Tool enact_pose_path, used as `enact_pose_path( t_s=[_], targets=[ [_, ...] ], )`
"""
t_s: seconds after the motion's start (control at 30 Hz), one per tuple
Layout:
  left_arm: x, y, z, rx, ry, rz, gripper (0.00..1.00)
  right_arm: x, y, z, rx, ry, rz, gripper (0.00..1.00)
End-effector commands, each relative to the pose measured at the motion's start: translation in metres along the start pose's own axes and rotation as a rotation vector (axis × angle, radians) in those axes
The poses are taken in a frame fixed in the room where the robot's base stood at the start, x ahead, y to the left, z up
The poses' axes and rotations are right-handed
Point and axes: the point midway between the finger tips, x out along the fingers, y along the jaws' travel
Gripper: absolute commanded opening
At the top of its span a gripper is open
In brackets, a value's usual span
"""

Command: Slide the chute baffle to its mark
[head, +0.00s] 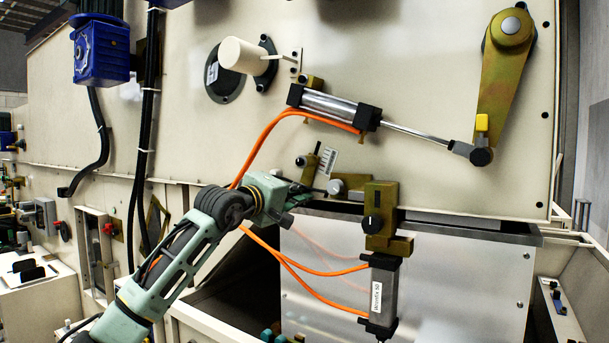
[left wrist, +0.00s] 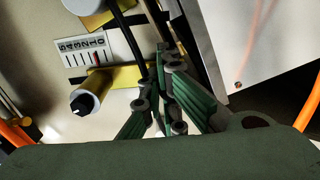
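A small white scale plate with numbers and tick marks (head: 327,162) is on the cream panel, above the chute opening. In the left wrist view the scale plate (left wrist: 86,52) shows a red mark toward its right part. A black rod (left wrist: 127,27) runs from a yellow-bronze piece past the scale toward my fingers. I cannot tell for sure which part is the baffle. My left gripper (head: 294,196) is beside the rod, below the scale. In the left wrist view its fingertips (left wrist: 169,62) are close together; whether they grip the rod is not clear. My right gripper is not in view.
A round grey knob on a bronze mount (head: 338,187) is just right of my gripper. A cylinder (head: 384,290) with orange hoses stands before a metal sheet (head: 450,280). Another cylinder (head: 330,105) is above. A cream handle (head: 240,56) sticks out at upper left.

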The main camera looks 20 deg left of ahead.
Motion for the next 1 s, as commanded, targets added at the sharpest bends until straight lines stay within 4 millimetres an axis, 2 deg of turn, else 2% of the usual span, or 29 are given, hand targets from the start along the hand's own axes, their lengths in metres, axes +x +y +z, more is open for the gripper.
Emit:
enact_pose_path(
  t_s=[1.0],
  targets=[
    [0.0004, -0.0105, 0.0005, 0.0, -0.001, -0.003, 0.0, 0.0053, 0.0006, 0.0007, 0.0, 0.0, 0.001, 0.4]
  ],
)
